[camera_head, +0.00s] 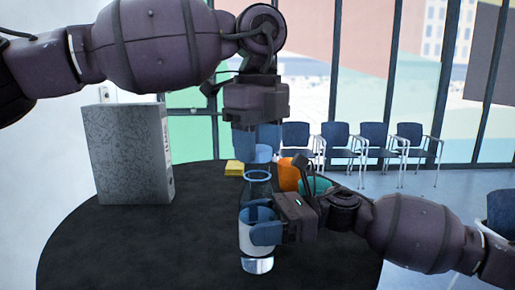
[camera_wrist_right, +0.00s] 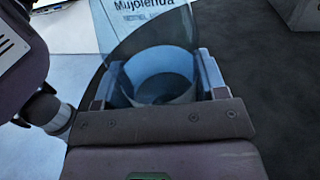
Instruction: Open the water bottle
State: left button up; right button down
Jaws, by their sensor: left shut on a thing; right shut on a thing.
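The clear water bottle (camera_head: 257,190) with a white label stands upright over the dark round table. My right gripper (camera_head: 258,229) is shut on its body from the right. In the right wrist view, the bottle (camera_wrist_right: 150,35) sits between the two blue fingers of that gripper (camera_wrist_right: 158,82), with lettering on its label. My left gripper (camera_head: 259,146) points down above the bottle and is shut on a light blue cap (camera_head: 260,154). The cap appears apart from the blue rim of the bottle's neck, just above it. Part of the bottle's body is hidden by the right fingers.
A grey speckled box file (camera_head: 130,150) stands on the table (camera_head: 130,250) at the left. Yellow notes (camera_head: 233,168), an orange thing (camera_head: 288,174) and a green thing (camera_head: 320,185) lie behind the bottle. Blue chairs (camera_head: 380,142) stand by the windows. The table's front left is clear.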

aim_at(258, 148)
dwell(0.3)
pick_arm(q)
jog(key=shift+r, duration=2.05)
pick_arm(e)
jog(key=shift+c, duration=0.5)
grip_release()
